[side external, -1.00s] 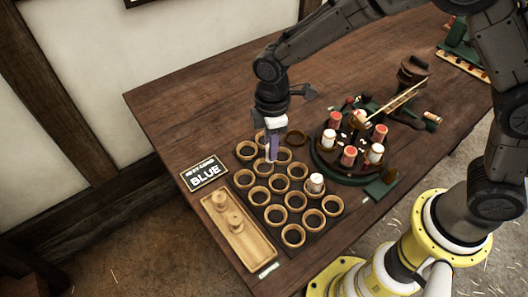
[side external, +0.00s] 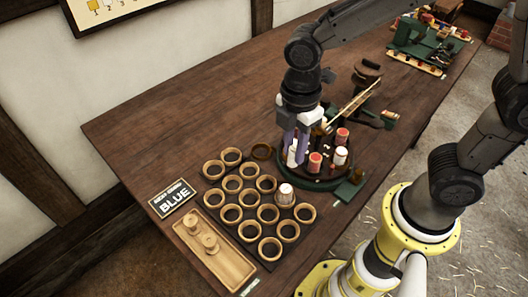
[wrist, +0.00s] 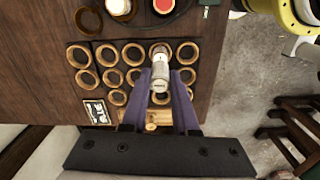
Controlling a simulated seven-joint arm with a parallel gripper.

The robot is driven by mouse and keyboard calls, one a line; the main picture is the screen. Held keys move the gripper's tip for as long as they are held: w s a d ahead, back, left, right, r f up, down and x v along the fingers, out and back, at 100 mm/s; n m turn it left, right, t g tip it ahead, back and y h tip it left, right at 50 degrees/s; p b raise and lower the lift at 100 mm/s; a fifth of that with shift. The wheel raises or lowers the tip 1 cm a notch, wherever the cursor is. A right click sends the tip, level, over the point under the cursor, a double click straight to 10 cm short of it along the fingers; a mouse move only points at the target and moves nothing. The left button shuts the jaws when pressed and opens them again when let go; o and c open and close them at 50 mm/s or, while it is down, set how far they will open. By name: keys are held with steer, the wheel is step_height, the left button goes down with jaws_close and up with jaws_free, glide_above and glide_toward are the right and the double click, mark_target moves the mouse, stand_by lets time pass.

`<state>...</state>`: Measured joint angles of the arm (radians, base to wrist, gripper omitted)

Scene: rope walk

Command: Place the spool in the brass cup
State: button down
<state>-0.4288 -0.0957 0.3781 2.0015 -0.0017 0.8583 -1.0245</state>
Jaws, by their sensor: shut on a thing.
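The wrist view shows a white spool (wrist: 160,74) between the fingertips. A darker brown cup (side external: 262,150), which looks like the brass cup, stands just left of the carousel, apart from the spool and empty as far as I can see. It also shows in the wrist view (wrist: 88,20).
Several pale wooden cups (side external: 232,214) stand in rows on a dark mat; one holds a white spool (side external: 285,193). The carousel (side external: 322,182) carries other red and white spools (side external: 340,156). A wooden tray (side external: 232,263) and a "BLUE" sign (side external: 174,198) lie at the left. The table's back left is clear.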

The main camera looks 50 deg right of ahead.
steer(key=w+d, duration=0.2)
steer(key=d, duration=0.6)
steer(key=w+f, duration=0.3)
steer(key=w, duration=0.1)
steer(key=w+a+f, duration=0.1)
steer(key=w+f, duration=0.2)
steer(key=w, duration=0.1)
steer(key=w+a+f, duration=0.1)
steer(key=w+f, duration=0.2)
steer(key=w, duration=0.1)
steer(key=shift+w+f, duration=0.3)
steer(key=shift+w, duration=0.05)
steer(key=shift+w+f, duration=0.15)
steer(key=shift+f, duration=0.05)
steer(key=shift+w+f, duration=0.1)
steer(key=shift+f, duration=1.55)
steer(key=shift+f, duration=0.2)
steer(key=c, duration=0.7)
jaws_free()
steer(key=shift+r, duration=0.2)
